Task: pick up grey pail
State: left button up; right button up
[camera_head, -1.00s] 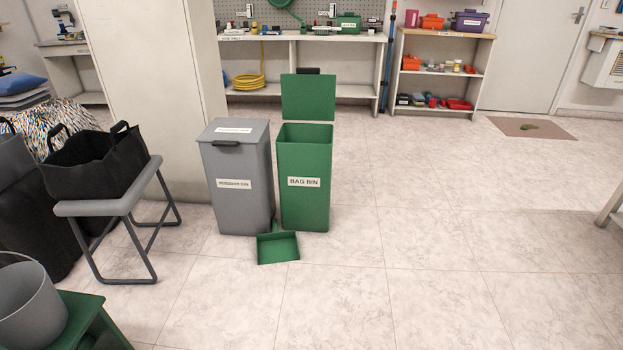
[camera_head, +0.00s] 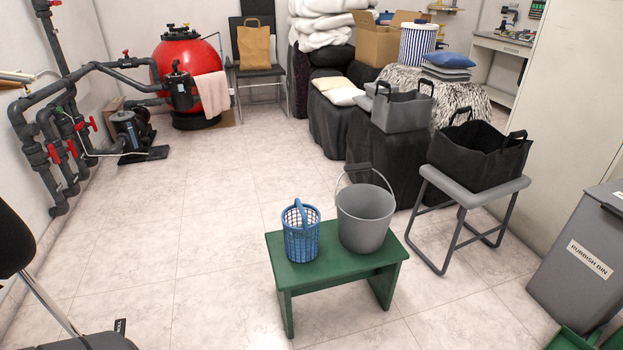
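The grey pail (camera_head: 365,220) stands upright on the right part of a low green bench (camera_head: 300,272). Its handle (camera_head: 366,168) is raised, with a dark grip at the top. Neither of my grippers shows in the head view.
A grey stool (camera_head: 475,186) bearing a black bag (camera_head: 478,158) stands right of the bench. The grey rubbish bin (camera_head: 582,265) is at the far right. A dark chair (camera_head: 80,340) is at lower left. The tiled floor left of the bench is clear.

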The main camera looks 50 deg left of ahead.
aim_at(365, 212)
jog(key=u, duration=1.05)
